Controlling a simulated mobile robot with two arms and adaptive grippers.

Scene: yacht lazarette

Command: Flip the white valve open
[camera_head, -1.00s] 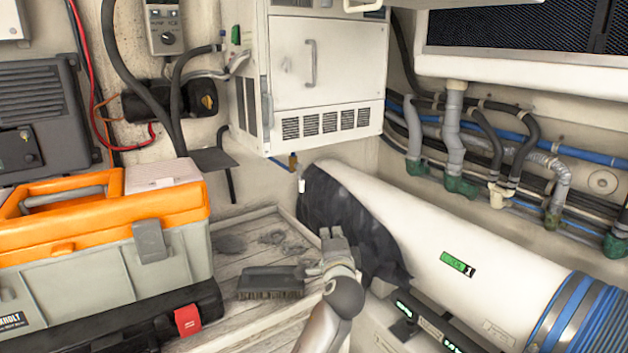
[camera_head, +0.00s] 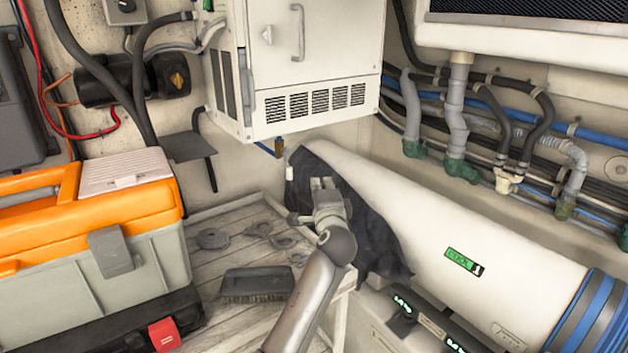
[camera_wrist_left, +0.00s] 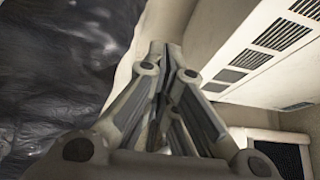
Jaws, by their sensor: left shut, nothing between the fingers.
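The white valve (camera_head: 289,172) is a small white piece hanging below a brass fitting (camera_head: 279,146) under the white cabinet, against the back wall. My left gripper (camera_head: 322,184) is shut and empty. In the head view it appears a little right of and below the valve, in front of black sheeting (camera_head: 375,240); I cannot tell the gap in depth. In the left wrist view the closed fingers (camera_wrist_left: 172,55) point up the picture between black sheeting and the vented cabinet. I cannot make out the valve there. My right gripper is not in view.
The white cabinet (camera_head: 318,60) hangs above the valve. A large white cylinder (camera_head: 420,215) lies to the right, partly under the sheeting. A brush (camera_head: 257,284) and several small dark items lie on the wooden bench (camera_head: 215,262). An orange-and-grey toolbox (camera_head: 90,240) stands left.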

